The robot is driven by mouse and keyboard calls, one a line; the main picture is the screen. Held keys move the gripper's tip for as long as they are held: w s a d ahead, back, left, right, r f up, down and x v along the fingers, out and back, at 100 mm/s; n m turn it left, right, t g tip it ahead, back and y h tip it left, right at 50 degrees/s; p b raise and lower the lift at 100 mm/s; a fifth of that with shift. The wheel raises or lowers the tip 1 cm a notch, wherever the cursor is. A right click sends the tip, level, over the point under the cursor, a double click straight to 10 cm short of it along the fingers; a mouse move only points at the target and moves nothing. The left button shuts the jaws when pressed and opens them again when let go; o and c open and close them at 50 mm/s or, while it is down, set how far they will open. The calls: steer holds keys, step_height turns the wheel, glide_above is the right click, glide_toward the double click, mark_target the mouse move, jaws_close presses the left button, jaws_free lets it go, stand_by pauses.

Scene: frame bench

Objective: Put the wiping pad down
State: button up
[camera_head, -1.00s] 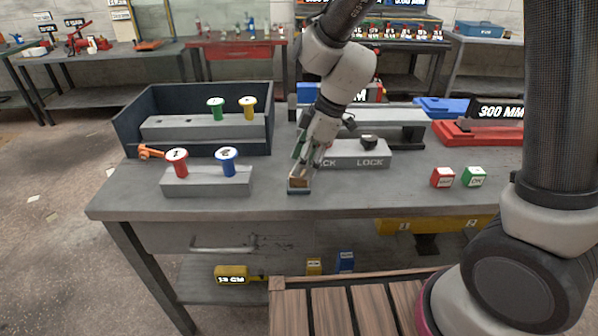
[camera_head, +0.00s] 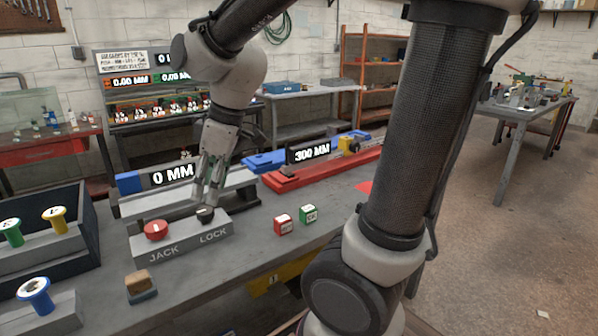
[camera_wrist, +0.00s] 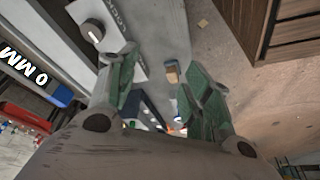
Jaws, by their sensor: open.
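The wiping pad (camera_head: 140,287), a small brown block on a blue base, lies on the grey bench in front of the JACK/LOCK block (camera_head: 181,242). Nothing is touching it from above. It also shows small in the wrist view (camera_wrist: 172,72), between and beyond the fingers. My gripper (camera_head: 210,192) is open and empty, apart from the pad, up and right of it in the head view. Its fingertips appear close to the black LOCK knob (camera_head: 205,214); whether they touch cannot be told. In the wrist view, my gripper (camera_wrist: 158,75) shows two green-padded fingers spread apart.
A red JACK knob (camera_head: 156,229) sits left of the LOCK knob. A dark tray (camera_head: 92,225) and a peg block (camera_head: 60,315) are at left. The bench around the pad is clear.

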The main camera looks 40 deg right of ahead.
steer(key=s+d+r+m+t+h, duration=0.2)
steer(key=s+d+m, duration=0.8)
steer(key=d, duration=0.5)
steer(key=shift+s+r+m+h, duration=0.3)
steer(key=shift+s+r+h, duration=0.35)
steer(key=shift+s, duration=0.5)
steer(key=shift+a, duration=0.1)
